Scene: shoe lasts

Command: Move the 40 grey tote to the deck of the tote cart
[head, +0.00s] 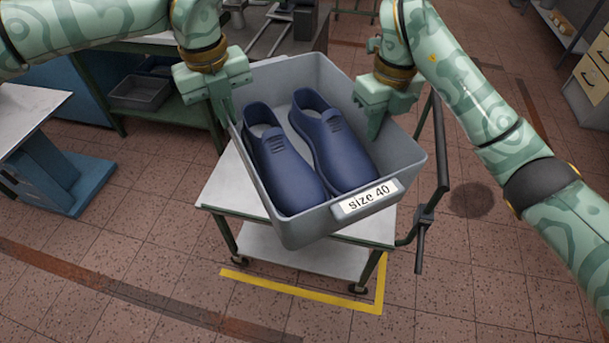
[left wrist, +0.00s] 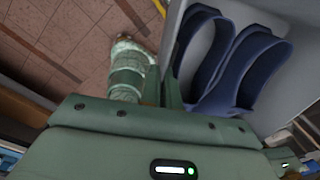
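The grey tote (head: 411,163) has a "size 40" label and holds two blue shoe-shaped lasts (head: 284,172). It is turned askew over the tote cart's upper deck (head: 219,193), its near end reaching past the deck's front edge. It looks raised, but its underside is hidden. My left gripper (head: 229,118) is shut on the tote's left wall. My right gripper (head: 376,122) is at the right wall, one finger inside; the wall hides the other, and it appears shut on the rim. The left wrist view shows the tote wall (left wrist: 176,28) beside the left fingers.
The cart has a lower shelf (head: 290,252) and a dark handle (head: 441,150) at the right. Yellow floor tape (head: 300,292) runs around its front. A green workbench with a grey bin (head: 140,92) stands behind left. A blue-based stand (head: 62,180) is at left. Front floor is clear.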

